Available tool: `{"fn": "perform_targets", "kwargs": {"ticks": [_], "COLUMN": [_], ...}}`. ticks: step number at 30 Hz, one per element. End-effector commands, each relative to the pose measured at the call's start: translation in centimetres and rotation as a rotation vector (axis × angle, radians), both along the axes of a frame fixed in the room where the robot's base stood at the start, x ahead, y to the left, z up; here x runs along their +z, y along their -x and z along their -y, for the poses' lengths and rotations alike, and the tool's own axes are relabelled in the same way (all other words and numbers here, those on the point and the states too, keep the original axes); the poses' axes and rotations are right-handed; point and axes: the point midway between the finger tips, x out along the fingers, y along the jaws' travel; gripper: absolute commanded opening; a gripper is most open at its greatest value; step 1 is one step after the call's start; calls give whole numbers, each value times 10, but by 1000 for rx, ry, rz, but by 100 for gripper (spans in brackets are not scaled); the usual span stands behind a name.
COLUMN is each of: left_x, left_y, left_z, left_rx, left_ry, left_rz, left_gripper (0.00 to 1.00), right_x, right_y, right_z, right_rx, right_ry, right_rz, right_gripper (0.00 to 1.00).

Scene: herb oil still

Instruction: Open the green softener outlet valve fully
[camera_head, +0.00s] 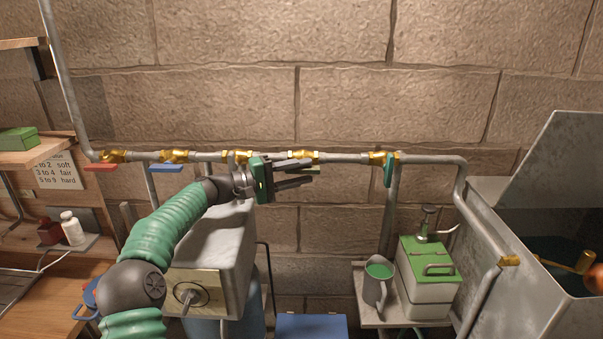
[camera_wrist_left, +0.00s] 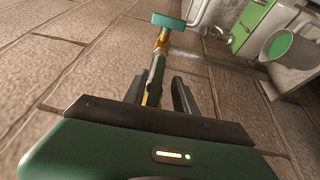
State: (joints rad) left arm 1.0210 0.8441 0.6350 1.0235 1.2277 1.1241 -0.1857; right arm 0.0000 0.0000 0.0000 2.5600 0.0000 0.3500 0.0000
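Brass valves sit along a grey pipe on the wall. A dull green lever (camera_head: 310,172) hangs under the brass valve (camera_head: 303,156) right of centre. In the left wrist view a grey-green lever (camera_wrist_left: 157,76) lies in line with the pipe, between the fingers. Farther right a teal-green handle (camera_head: 388,173) hangs across the pipe; it also shows in the left wrist view (camera_wrist_left: 174,21). I cannot tell which is the softener outlet valve. My left gripper (camera_head: 306,175) is open, with its fingers above and below the dull green lever; contact is unclear.
A red handle (camera_head: 100,167) and a blue handle (camera_head: 167,168) are on valves at the left. My arm passes over a grey box (camera_head: 222,240). A jug (camera_head: 376,285) and a green-lidded box (camera_head: 428,270) stand on a shelf at the lower right.

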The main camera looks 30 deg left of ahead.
Motion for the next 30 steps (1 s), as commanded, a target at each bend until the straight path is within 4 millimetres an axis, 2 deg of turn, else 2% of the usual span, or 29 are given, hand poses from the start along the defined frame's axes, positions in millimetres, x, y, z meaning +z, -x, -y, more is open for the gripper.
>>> {"fn": "perform_targets", "kwargs": {"ticks": [4,8,18,21,25,30], "left_x": [1,-2,-8,-9,-9,-8], "left_y": [4,22,100,118,132,136], "left_z": [-2,-17,-76,-89,-98,-101], "left_rx": [1,5,5,4,2,0], "left_ry": [-1,-1,1,1,2,2], "left_rz": [2,3,1,-1,-1,-1], "left_gripper": [34,34,34,34,34,34], "right_x": [-2,-9,-25,-27,-27,-27], "right_y": [0,0,0,0,0,0], "right_z": [0,0,0,0,0,0], "right_rx": [0,0,0,0,0,0], "right_ry": [0,0,0,0,0,0], "right_rz": [0,0,0,0,0,0], "right_gripper": [33,33,33,33,33,33]}}
